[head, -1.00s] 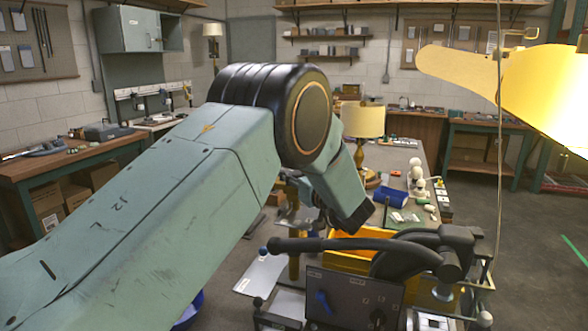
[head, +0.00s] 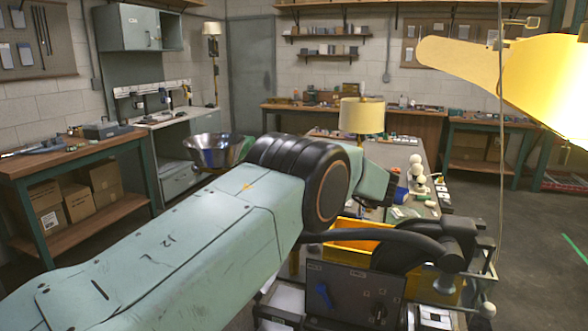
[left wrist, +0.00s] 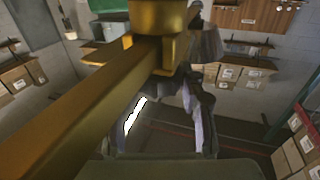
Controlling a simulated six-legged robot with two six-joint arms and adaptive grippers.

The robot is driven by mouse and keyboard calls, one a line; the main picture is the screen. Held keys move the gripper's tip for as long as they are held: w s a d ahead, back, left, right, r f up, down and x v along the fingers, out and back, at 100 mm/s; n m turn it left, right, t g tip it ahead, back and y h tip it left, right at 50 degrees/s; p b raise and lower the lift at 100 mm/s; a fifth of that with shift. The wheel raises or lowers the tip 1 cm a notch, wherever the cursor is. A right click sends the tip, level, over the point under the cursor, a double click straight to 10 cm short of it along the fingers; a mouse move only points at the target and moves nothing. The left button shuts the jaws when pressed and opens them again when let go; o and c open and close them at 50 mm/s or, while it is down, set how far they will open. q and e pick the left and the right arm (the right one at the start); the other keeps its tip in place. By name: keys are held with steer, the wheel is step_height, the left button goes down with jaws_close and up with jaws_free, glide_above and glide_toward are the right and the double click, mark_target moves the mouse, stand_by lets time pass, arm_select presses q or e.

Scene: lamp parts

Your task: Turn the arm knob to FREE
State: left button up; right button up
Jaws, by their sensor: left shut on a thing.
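A dark control panel (head: 351,290) stands at the lower middle of the head view. It has a blue knob (head: 321,296) at left and a dark knob (head: 378,314) at right; their labels are too small to read. A black jointed arm (head: 372,240) reaches over the panel. My right gripper is not in view.
A metal bowl-shaped piece (head: 216,152) shows above my left arm. A yellow bin (head: 349,248) stands behind the panel. A lamp with a cream shade (head: 361,116) and several white bulbs stand on the table behind. Open floor (head: 530,250) lies at right.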

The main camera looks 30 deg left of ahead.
arm_select(q)
steer(key=shift+d+r, duration=0.1)
steer(key=shift+r, duration=0.05)
stand_by(0.4)
steer(key=o, duration=1.1)
steer(key=shift+d, duration=0.1)
steer(key=shift+o, duration=0.4)
steer(key=d, duration=0.7)
steer(key=shift+s, duration=0.25)
steer(key=shift+d, duration=0.1)
